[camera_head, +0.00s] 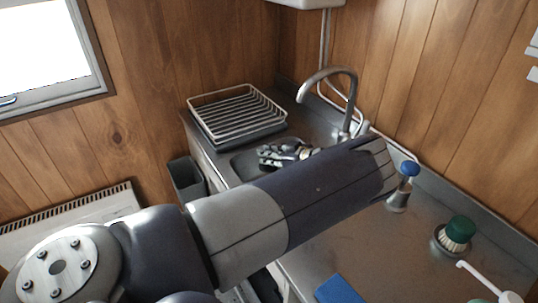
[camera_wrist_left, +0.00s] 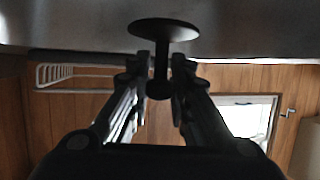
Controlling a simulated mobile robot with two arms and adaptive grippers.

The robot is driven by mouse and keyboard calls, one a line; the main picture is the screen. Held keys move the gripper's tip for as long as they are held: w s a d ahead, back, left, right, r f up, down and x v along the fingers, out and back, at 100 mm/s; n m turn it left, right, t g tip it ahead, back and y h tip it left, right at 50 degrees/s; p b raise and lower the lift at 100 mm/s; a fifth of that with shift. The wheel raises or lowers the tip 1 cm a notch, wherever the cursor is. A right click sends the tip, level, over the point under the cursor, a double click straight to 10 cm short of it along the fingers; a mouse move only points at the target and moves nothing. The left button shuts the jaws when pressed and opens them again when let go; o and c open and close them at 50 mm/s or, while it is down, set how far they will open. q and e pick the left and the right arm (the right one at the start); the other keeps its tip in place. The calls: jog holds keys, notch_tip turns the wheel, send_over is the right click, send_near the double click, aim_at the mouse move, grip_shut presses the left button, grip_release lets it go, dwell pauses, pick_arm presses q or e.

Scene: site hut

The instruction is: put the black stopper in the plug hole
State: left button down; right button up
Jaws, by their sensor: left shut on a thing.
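My left gripper (camera_head: 287,152) is over the sink basin (camera_head: 243,168) in the head view, partly hidden by my own arm. In the left wrist view, the left gripper (camera_wrist_left: 162,66) is shut on the black stopper (camera_wrist_left: 163,30). The stopper's wide round disc sticks out beyond the fingertips, and its stem is between the fingers. The stopper cannot be made out in the head view. The plug hole is not visible; my arm and gripper cover most of the basin. My right gripper is not in view.
A wire dish rack (camera_head: 236,112) stands at the far left of the basin. The curved tap (camera_head: 330,72) rises behind the gripper. A blue-topped bottle (camera_head: 403,187), a green-handled brush (camera_head: 456,233) and a blue cloth or sponge (camera_head: 338,290) are on the right counter. A grey bin (camera_head: 187,180) stands left.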

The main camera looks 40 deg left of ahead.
pick_arm(q)
notch_tip(320, 180, down, 3)
jog(key=shift+f+b, duration=0.1)
jog(key=shift+b, duration=1.1)
jog(key=shift+f+b, duration=1.95)
jog(key=shift+f, duration=1.25)
jog(key=shift+d, duration=0.15)
jog(key=shift+f, duration=0.5)
jog(key=c, duration=1.4)
grip_release()
jog(key=shift+o, duration=0.2)
notch_tip(320, 180, up, 12)
jog(key=p, duration=1.1)
